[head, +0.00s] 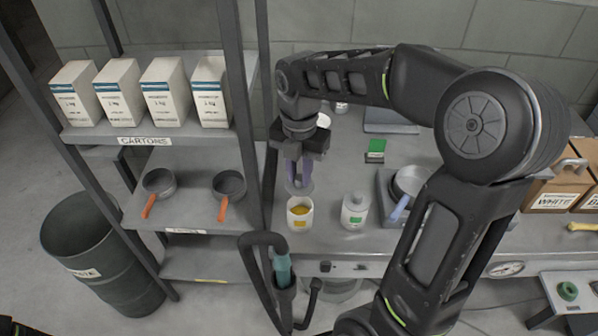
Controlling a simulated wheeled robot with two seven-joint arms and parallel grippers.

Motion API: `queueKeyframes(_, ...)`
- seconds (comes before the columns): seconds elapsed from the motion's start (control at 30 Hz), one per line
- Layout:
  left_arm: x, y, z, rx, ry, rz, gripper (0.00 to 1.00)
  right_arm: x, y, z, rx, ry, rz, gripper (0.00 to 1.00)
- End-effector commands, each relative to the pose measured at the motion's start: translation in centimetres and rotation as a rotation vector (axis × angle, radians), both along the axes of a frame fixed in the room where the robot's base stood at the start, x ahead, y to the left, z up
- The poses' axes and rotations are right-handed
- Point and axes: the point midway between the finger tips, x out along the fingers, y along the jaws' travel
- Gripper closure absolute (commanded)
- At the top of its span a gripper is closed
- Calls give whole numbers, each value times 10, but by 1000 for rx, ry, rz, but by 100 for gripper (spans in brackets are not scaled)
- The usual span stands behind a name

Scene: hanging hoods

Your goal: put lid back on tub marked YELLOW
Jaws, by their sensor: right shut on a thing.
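The tub (300,216) is a small white open tub with yellow contents, standing upright near the front edge of the grey worktop; a small mark on its front is too small to read. My right gripper (298,178) points down just behind and above the tub. It is shut on a pale grey round lid (299,188). The lid appears apart from the tub's rim, though the exact gap is hard to judge. My left gripper is not in view.
A pan (408,182) sits further right. A shelf post (246,110) rises close on the left. A green-topped box (375,150) lies behind.

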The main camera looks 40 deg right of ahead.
Motion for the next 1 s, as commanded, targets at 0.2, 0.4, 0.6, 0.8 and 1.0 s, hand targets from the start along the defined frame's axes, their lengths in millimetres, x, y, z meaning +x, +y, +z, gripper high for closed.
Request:
queueKeyframes(0.2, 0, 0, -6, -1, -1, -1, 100, 0, 0, -7, 0, 0, -1, 100)
queueKeyframes(0.4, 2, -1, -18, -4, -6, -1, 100, 0, 0, -23, 0, 1, -1, 100)
queueKeyframes(0.6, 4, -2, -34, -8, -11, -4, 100, 0, 0, -43, 0, 0, -1, 100)
queueKeyframes(0.8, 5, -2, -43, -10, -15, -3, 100, 0, 0, -57, 1, -1, -1, 100)
queueKeyframes(1.0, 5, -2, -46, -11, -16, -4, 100, 0, 0, -64, 0, 0, -1, 100)
